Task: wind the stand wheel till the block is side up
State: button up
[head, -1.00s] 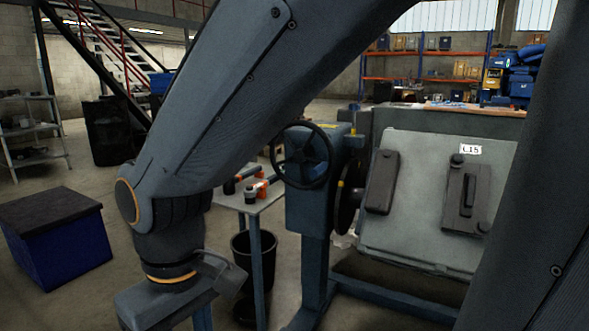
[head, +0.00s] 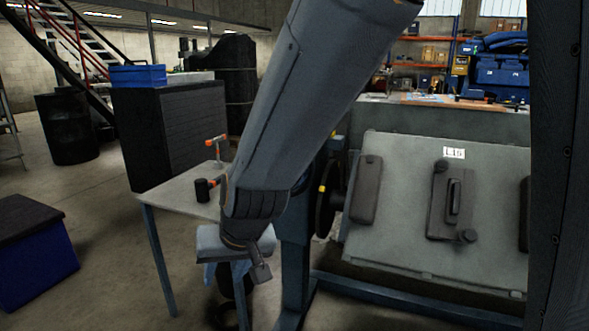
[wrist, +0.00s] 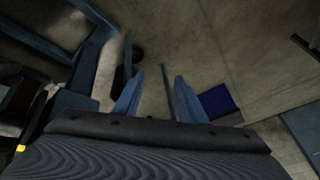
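The block (head: 400,240) hangs on the stand at the right of the head view, its grey face with dark covers leaning back at a tilt. The blue stand (head: 295,260) and a dark round plate (head: 328,195) at the block's left end show beside my arm. The stand wheel is hidden behind my arm in the head view; I cannot make it out surely in the wrist view. My gripper points down left of the stand post in the head view. In the wrist view my gripper (wrist: 157,98) has its fingers apart, with nothing between them but floor behind.
A grey table (head: 180,197) with a black-headed mallet (head: 203,190) and an orange-ended tool (head: 217,150) stands left of my arm. A dark cabinet (head: 170,130) is behind it. A blue box (head: 40,260) sits at far left. Open floor lies between box and table.

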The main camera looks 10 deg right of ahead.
jog(key=w+d+r+m+t+h+p, duration=0.2)
jog(key=w+t+p, duration=0.1)
jog(key=w, duration=0.4)
jog(key=w+d+r+m+t+h+p, duration=0.1)
jog(key=w+m+t+p, duration=0.15)
jog(key=w, duration=0.45)
jog(key=d+r+m+t+h+p, duration=0.4)
jog(key=d+r+h+p, duration=0.2)
jog(key=d+h, duration=0.6)
jog(key=shift+y, duration=0.7)
jog(key=x, duration=0.4)
jog(key=p+x, duration=0.1)
jog(key=x, duration=0.3)
jog(key=shift+s+d+r, duration=0.15)
jog(key=shift+d+r, duration=0.05)
jog(key=shift+d, duration=0.1)
jog(key=shift+c, duration=0.2)
grip_shut()
